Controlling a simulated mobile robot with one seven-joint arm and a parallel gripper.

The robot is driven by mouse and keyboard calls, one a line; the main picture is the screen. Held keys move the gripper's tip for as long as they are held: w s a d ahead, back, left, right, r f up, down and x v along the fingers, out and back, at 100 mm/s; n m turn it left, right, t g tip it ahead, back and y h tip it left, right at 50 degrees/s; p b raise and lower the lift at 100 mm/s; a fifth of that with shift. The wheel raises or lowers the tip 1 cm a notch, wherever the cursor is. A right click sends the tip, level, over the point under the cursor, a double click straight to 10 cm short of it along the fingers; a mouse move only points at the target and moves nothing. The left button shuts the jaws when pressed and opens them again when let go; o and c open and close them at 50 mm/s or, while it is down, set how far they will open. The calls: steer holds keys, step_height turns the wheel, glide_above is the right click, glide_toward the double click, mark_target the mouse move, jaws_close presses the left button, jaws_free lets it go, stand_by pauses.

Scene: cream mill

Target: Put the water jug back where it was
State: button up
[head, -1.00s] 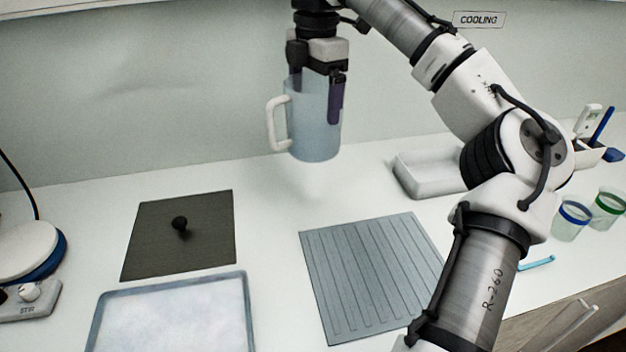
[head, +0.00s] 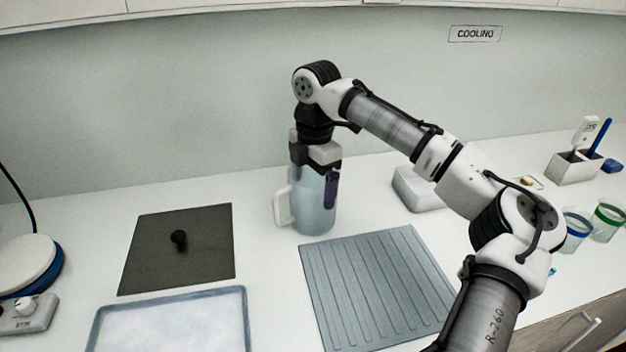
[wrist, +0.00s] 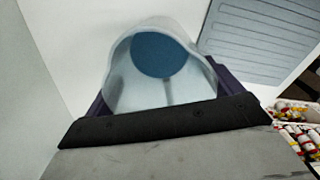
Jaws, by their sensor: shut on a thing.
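The water jug (head: 314,213) is a pale blue, see-through jug with a white handle on its left side. In the head view it is upright at the back of the counter, behind the grey ribbed mat. Its base looks to be at or very near the counter; I cannot tell if it touches. My gripper (head: 315,180) comes from above and is shut on the jug's upper part. In the wrist view I look down into the jug (wrist: 162,75), with blue at its bottom and a finger on either side.
The grey ribbed mat (head: 375,285) lies in front of the jug. A dark mat (head: 160,265) with a black knob and a pale tray (head: 170,325) are at left.

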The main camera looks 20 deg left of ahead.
steer(key=o, duration=1.7)
steer(key=shift+f, duration=0.1)
steer(key=shift+o, duration=0.2)
steer(key=r, duration=1.2)
steer(key=shift+w+d+r, duration=0.1)
steer(key=shift+w+r, duration=0.05)
steer(key=shift+w, duration=0.05)
